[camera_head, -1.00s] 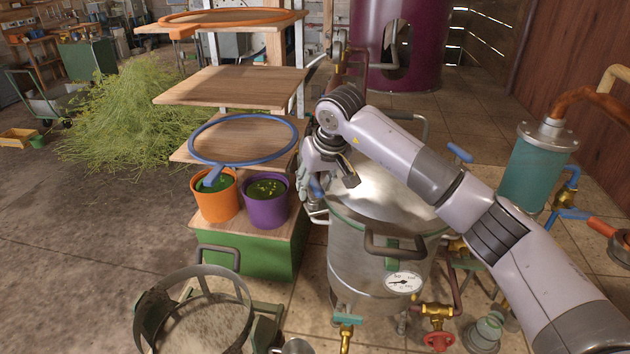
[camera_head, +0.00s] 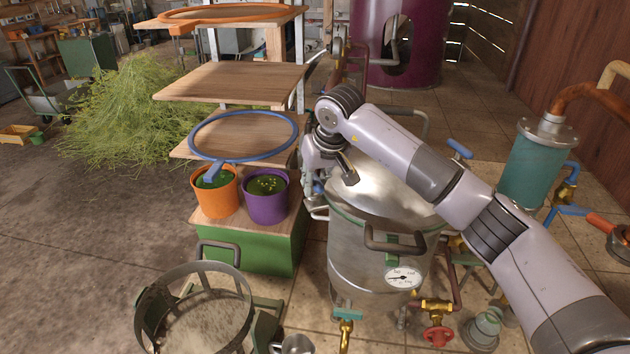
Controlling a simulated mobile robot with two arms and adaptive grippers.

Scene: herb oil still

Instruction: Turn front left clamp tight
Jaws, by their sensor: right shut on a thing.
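The still pot (camera_head: 372,250) is a steel vessel with a shiny domed lid (camera_head: 385,192). My right gripper (camera_head: 314,188) is at the left edge of the lid, at the front left clamp. It is shut on the clamp's blue handle (camera_head: 318,188), of which only a small part shows. The fingers and my arm hide most of the clamp, so its exact angle cannot be told. Another blue clamp handle (camera_head: 459,149) shows at the right rear of the lid. My left gripper is not in view.
An orange pot (camera_head: 214,196) and a purple pot (camera_head: 266,203) stand left of the still on a green stand (camera_head: 262,247). A teal condenser (camera_head: 537,165) and pipes are at right. A pressure gauge (camera_head: 403,277) is on the still's front.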

